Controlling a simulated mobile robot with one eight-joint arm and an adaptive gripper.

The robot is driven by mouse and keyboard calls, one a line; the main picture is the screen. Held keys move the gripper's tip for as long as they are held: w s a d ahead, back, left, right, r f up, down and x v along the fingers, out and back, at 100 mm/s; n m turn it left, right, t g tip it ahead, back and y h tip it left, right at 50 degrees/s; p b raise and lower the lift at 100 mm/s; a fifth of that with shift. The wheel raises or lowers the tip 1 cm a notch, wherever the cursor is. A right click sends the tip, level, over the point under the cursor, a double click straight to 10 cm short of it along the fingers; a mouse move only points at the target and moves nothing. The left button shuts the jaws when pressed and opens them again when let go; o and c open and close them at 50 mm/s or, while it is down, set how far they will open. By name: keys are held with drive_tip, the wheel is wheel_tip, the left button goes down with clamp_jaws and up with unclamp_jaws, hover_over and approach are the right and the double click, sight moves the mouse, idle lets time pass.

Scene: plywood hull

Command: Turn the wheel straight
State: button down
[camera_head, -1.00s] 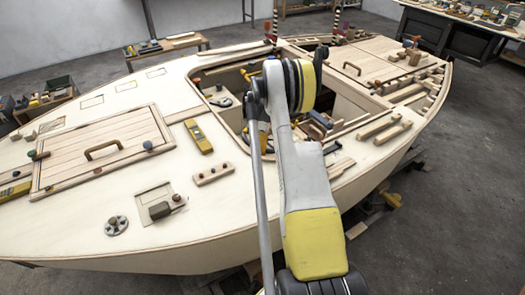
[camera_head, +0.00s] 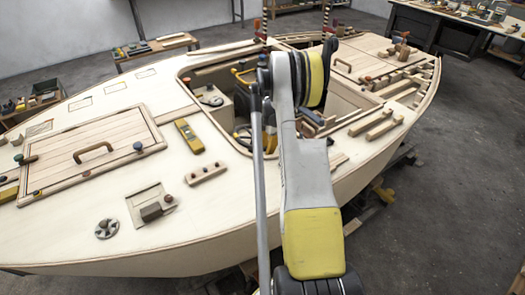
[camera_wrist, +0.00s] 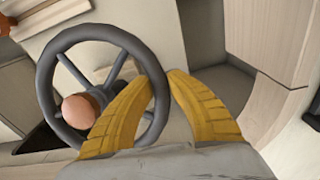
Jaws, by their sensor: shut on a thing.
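The dark grey steering wheel (camera_wrist: 45,88) fills the left half of the wrist view. It has thin spokes and a reddish-brown round knob (camera_wrist: 82,110) at its lower left. My gripper (camera_wrist: 162,77) has two yellow fingers, one on each side of the right part of the rim. The fingers are closed on the rim, with their tips close together. In the head view my arm reaches into the boat's open cockpit and hides most of my gripper.
The cockpit opening (camera_head: 187,88) has pale walls close around my arm. A pale wooden panel (camera_wrist: 269,38) stands right of the wheel in the wrist view. On the deck lie a hatch with a handle (camera_head: 93,150), a yellow level (camera_head: 188,136) and loose wood strips (camera_head: 385,129).

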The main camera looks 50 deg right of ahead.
drive_tip(key=shift+s+d+f+n+t, duration=0.1)
drive_tip(key=shift+d+f+n+t, duration=0.05)
drive_tip(key=shift+d+n, duration=0.45)
drive_tip(key=shift+s+d+f+n+t, duration=0.15)
drive_tip(key=shift+d+n, duration=0.25)
drive_tip(key=shift+n, duration=0.3)
drive_tip(key=shift+w, duration=0.1)
drive_tip(key=c, duration=1.3)
unclamp_jaws()
drive_tip(key=shift+o, duration=0.2)
drive_tip(key=shift+r, duration=0.1)
wheel_tip(320, 180, up, 12)
drive_tip(key=s, duration=0.1)
drive_tip(key=shift+d, duration=0.3)
drive_tip(key=shift+s, duration=0.1)
